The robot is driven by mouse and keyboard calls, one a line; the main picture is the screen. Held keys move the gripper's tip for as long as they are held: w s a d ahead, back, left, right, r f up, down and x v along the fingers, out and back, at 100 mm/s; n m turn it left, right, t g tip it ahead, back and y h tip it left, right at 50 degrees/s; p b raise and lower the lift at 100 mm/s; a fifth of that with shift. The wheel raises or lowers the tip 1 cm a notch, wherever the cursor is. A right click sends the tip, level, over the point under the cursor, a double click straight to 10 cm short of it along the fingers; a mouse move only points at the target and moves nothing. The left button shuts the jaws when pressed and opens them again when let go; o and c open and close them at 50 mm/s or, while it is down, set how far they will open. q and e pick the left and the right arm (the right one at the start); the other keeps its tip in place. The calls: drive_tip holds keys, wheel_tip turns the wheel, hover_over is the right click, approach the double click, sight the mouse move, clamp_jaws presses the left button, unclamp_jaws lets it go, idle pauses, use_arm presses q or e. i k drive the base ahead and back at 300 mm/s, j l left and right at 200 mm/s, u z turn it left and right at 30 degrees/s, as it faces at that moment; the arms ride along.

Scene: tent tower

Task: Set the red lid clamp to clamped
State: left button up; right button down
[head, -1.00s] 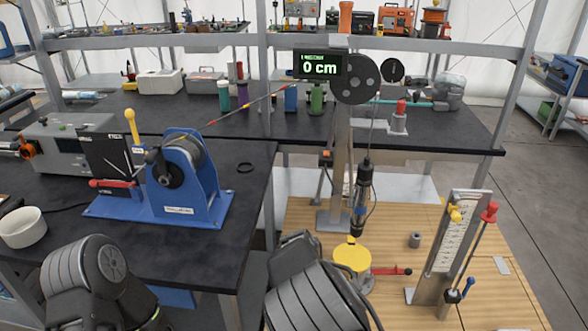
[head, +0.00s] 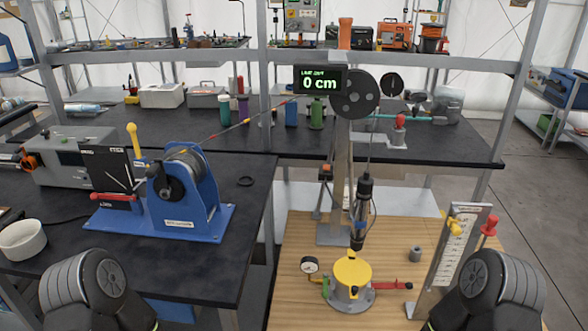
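A red lever (head: 394,286), which looks like the lid clamp, sticks out to the right beside a round yellow lid (head: 352,270). The lid sits on a grey pot (head: 350,297) on the wooden table. The lever lies about level, and whether it is clamped cannot be told. A black cylindrical instrument (head: 361,210) hangs on a cable just above the lid. Only dark links of my two arms show, at the lower left and lower right. Both grippers are out of view, and nothing of mine touches the lever.
A dial gauge (head: 310,265) and a green handle (head: 326,287) stand left of the pot. A grey weight (head: 415,254) and a scale plate (head: 460,250) stand to its right. A blue winch (head: 183,190) is on the black bench. A display (head: 320,80) reads 0 cm.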

sight(409, 285)
drive_tip(key=l, duration=0.45)
drive_tip(key=k+l+u, duration=0.1)
drive_tip(key=l, duration=0.4)
drive_tip(key=l+u, duration=0.1)
drive_tip(key=l, duration=0.35)
drive_tip(key=k+l, duration=0.15)
drive_tip(key=l, duration=0.35)
drive_tip(key=k+l+u, duration=0.1)
drive_tip(key=l, duration=0.35)
drive_tip(key=k+l+z, duration=0.1)
drive_tip(key=l+z, duration=0.15)
drive_tip(key=l, duration=0.35)
drive_tip(key=l+z, duration=0.3)
drive_tip(key=l, duration=0.35)
drive_tip(key=k, duration=0.05)
